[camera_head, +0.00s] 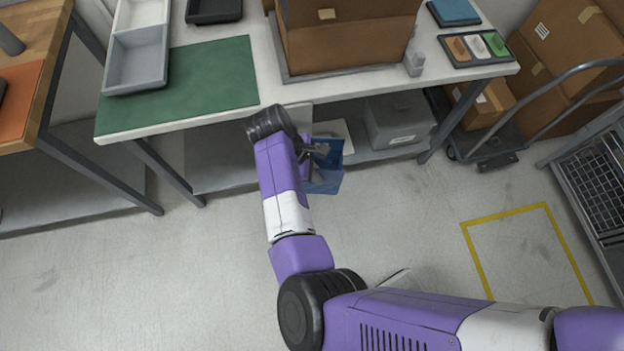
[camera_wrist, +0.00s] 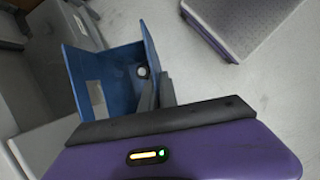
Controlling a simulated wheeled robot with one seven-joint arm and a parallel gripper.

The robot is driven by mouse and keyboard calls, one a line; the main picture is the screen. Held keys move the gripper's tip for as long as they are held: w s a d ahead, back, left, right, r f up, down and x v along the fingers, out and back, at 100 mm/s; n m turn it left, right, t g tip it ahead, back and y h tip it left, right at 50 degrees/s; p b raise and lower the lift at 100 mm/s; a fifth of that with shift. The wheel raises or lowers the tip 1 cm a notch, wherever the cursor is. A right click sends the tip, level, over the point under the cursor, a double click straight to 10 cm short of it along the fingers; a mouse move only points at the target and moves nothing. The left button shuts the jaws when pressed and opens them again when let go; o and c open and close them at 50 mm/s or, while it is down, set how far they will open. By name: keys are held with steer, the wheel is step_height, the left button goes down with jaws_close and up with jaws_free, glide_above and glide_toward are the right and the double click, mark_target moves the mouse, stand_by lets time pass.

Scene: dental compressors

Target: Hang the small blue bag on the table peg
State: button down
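The small blue bag (camera_head: 327,180) is an open-topped, box-like bag, in front of the lower shelf and just below the table's front edge. In the wrist view the bag (camera_wrist: 100,75) is tilted, with a round hole in its right panel. My gripper (camera_head: 318,150) is at the bag's upper part. In the wrist view its dark fingers (camera_wrist: 156,88) close on the panel's edge beside the hole. The white-topped table (camera_head: 285,119) stands behind. I cannot make out the peg; my arm covers part of the table's front edge.
A grey bin (camera_head: 398,122) stands on the lower shelf to the right of the bag. A large cardboard box (camera_head: 345,45) and a green mat (camera_head: 212,80) are on the tabletop. A cart (camera_head: 595,185) stands at the right. The floor in front is mostly clear.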

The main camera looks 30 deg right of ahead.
steer(key=w+d+f+n+t+b, duration=0.1)
steer(key=w+f+n+b, duration=0.2)
steer(key=w+b, duration=0.6)
steer(key=shift+f+h+b, duration=0.2)
steer(key=shift+h+b, duration=0.1)
steer(key=shift+b, duration=0.3)
stand_by(1.3)
steer(key=shift+w+d, duration=0.1)
stand_by(0.5)
steer(key=c, duration=1.6)
jaws_free()
steer(key=shift+o, duration=0.2)
